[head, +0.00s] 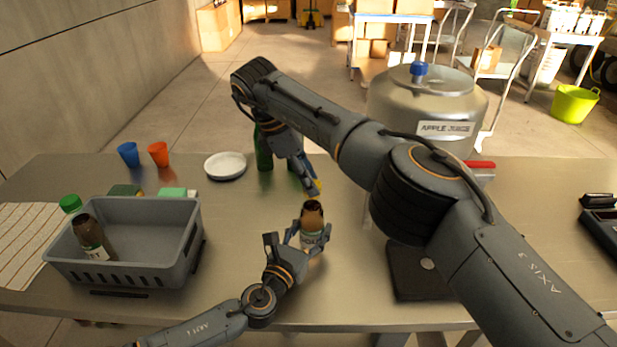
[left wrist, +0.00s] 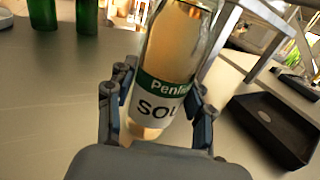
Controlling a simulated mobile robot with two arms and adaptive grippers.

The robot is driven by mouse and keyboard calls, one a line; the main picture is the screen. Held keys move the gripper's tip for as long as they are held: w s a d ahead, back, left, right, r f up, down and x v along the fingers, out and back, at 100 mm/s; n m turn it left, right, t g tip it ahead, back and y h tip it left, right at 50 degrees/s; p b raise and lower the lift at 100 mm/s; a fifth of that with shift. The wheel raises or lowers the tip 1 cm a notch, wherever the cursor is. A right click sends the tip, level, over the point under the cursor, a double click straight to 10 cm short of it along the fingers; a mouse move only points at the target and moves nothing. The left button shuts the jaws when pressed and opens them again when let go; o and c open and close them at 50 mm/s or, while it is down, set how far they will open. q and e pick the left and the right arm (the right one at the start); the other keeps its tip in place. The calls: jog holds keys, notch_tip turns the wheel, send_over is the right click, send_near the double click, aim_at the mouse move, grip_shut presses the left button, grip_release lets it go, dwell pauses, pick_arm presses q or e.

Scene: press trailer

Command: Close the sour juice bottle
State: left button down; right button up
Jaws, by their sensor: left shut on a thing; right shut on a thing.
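My left gripper (head: 309,238) is shut around the lower part of the bottle. My right gripper (head: 308,180) reaches down from above, just over the bottle top, apart from it. It is shut on a small yellow thing (head: 317,187), seemingly a cap, mostly hidden by the fingers.
Green bottles (head: 263,150), a white plate (head: 225,163) and blue and orange cups (head: 159,153) are behind. A large apple juice container (head: 425,105) and a black tray (head: 425,270) are at right.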

jog(key=shift+d, duration=0.1)
jog(key=o, duration=0.7)
jog(key=shift+r, duration=0.1)
jog(key=shift+r, duration=2.2)
jog(key=shift+c, duration=0.5)
